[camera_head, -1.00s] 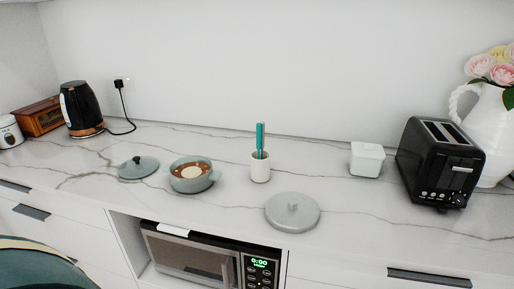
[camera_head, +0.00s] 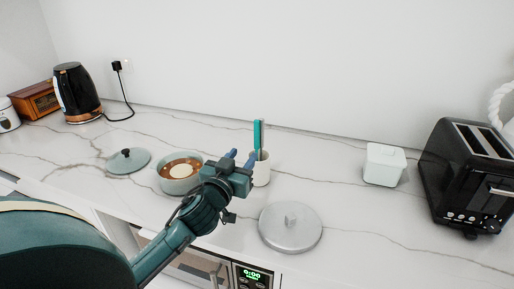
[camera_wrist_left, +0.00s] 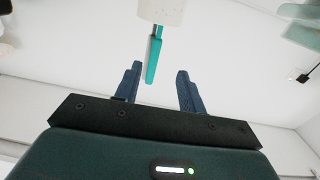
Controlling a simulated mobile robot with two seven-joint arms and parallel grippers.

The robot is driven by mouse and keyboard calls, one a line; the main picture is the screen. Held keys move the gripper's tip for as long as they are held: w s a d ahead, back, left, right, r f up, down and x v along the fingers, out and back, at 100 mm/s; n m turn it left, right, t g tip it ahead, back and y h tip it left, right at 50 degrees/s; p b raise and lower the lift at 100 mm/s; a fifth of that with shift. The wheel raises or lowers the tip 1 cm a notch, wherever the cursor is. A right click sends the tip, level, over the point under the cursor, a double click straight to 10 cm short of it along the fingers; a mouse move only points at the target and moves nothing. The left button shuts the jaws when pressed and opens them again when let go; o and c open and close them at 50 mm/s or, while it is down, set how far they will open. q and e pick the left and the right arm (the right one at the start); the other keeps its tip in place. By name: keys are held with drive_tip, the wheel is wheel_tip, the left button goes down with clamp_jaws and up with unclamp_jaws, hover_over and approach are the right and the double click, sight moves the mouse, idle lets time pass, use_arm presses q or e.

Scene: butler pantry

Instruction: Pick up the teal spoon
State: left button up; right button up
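The teal spoon (camera_head: 258,134) stands upright in a white cup (camera_head: 262,174) on the marble counter, its handle sticking up. My left gripper (camera_head: 242,158) is in front of the cup, at about the height of its rim, and partly covers it. In the left wrist view the gripper (camera_wrist_left: 154,86) is open with two blue fingers apart. The spoon handle (camera_wrist_left: 154,58) shows ahead between the fingers, with the cup (camera_wrist_left: 162,12) at the top edge; this view looks upside down. The fingers hold nothing. My right gripper is not in view.
A pot (camera_head: 178,184) of brown food stands left of the cup, partly behind my arm. Its lid (camera_head: 130,160) lies further left. A grey lid (camera_head: 291,228) lies at front right. A white box (camera_head: 384,166) and a black toaster (camera_head: 464,180) stand right; a kettle (camera_head: 76,94) is far left.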

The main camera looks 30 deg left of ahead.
sight(256, 142)
use_arm(q)
drive_tip(key=shift+w+a+r+p, duration=0.15)
drive_tip(key=shift+w+p, duration=0.2)
drive_tip(key=shift+w, duration=1.25)
drive_tip(key=shift+w+a+f+p, duration=0.1)
drive_tip(key=shift+w+p, duration=0.2)
drive_tip(key=shift+w, duration=1.25)
drive_tip(key=shift+c, duration=0.2)
clamp_jaws()
